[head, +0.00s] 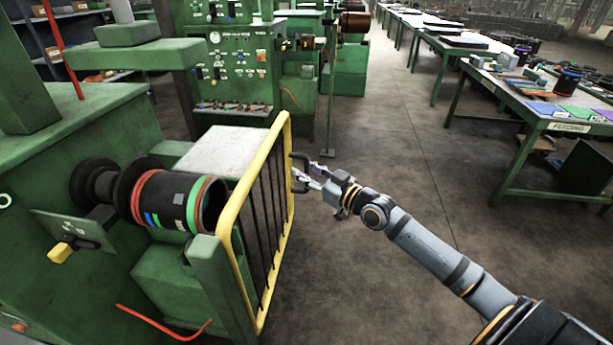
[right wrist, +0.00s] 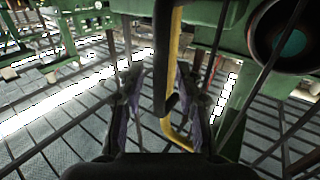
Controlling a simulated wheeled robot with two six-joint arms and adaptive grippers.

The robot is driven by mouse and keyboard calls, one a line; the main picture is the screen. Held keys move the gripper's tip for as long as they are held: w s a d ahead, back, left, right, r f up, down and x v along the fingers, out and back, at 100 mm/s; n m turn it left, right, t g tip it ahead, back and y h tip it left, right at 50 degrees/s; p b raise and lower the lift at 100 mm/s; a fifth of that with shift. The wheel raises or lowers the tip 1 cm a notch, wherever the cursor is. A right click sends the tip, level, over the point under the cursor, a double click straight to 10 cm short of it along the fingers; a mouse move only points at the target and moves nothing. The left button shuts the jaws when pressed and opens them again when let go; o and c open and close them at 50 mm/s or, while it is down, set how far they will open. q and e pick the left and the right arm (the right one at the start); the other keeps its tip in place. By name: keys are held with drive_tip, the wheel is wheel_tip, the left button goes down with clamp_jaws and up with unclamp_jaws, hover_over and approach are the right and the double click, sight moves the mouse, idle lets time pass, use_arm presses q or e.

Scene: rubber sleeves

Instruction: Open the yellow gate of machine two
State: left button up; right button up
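The yellow gate (head: 252,172) has a yellow frame with dark vertical bars. It stands beside the green machine (head: 60,240), on the side towards the aisle. A black handle (head: 300,155) projects from the gate's far end. My right gripper (head: 308,176) is at this handle. In the right wrist view my right gripper's (right wrist: 160,103) fingers are apart, one on each side of the dark handle (right wrist: 163,60). Gaps show between the fingers and the handle. The gate's yellow post (right wrist: 175,45) shows behind it. My left gripper is in neither view.
A drum with coloured rings (head: 172,200) sits on the machine's spindle behind the gate. Another green machine with a control panel (head: 237,65) stands further back. A feeding table (head: 545,122) is on the right. The aisle floor between is clear.

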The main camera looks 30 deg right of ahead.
clamp_jaws()
idle(0.4)
